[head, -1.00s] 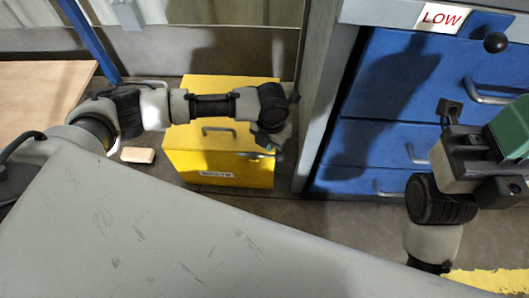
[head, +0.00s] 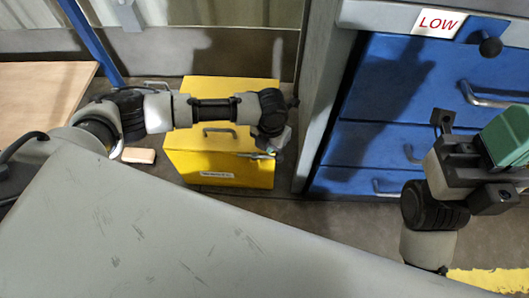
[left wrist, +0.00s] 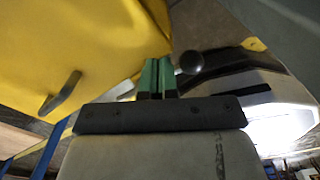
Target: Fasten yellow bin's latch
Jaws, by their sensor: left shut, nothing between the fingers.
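The yellow bin (head: 215,148) stands on the floor left of the blue cabinet, with its lid down.
A blue cabinet (head: 375,145) with metal handles and a LOW sign (head: 438,22) stands close to the bin's right. A small pinkish block (head: 138,155) lies on the floor at left. A wooden board (head: 40,85) is at far left. A grey surface fills the foreground.

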